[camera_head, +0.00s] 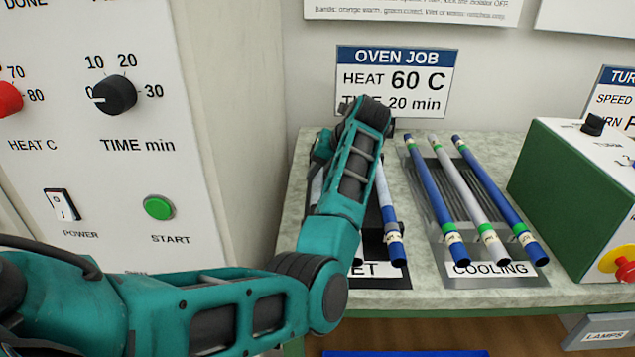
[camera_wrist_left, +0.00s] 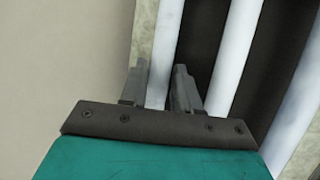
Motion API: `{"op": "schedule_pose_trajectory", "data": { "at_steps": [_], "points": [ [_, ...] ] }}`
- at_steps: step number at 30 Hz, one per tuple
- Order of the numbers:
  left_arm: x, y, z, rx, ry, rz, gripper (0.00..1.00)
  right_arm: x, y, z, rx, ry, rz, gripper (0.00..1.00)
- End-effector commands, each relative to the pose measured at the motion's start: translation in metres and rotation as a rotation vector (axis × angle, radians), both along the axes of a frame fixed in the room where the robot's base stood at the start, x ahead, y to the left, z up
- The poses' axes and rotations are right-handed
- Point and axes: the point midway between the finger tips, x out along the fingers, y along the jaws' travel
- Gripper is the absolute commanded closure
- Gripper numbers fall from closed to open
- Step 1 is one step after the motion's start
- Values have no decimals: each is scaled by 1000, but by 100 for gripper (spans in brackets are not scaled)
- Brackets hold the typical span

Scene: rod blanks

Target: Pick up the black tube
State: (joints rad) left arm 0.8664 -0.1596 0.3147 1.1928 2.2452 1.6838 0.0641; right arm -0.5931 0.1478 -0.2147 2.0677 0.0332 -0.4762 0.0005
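No tube that I can see looks plainly black. In the head view my left gripper (camera_head: 322,150) is at the far left part of the left-hand rack, partly behind my own arm. In the left wrist view its two fingers (camera_wrist_left: 160,80) stand either side of a pale tube (camera_wrist_left: 167,45). Whether they touch it is unclear. More pale tubes (camera_wrist_left: 236,60) lie to its right over a dark rack. My right gripper is not in view.
The cooling rack (camera_head: 460,220) holds a blue tube (camera_head: 430,190), a grey tube (camera_head: 470,200) and another blue tube (camera_head: 500,200). A green machine (camera_head: 545,185) stands to the right. The oven panel (camera_head: 110,200) stands close on the left.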

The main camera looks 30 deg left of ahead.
Motion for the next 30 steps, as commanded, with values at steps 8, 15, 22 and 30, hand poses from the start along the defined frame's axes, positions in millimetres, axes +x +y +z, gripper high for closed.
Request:
{"op": "schedule_pose_trajectory", "data": {
  "at_steps": [8, 15, 22, 30],
  "points": [
    [0, 0, 0, 0, 0, 0, 96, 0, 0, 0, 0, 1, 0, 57],
    [0, 0, 1, 0, -1, 0, 100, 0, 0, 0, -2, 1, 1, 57],
    [1, 0, 8, 0, -2, -1, 100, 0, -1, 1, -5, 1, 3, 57],
    [1, -1, 53, -1, -7, 0, 100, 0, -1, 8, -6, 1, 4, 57]
  ]
}}
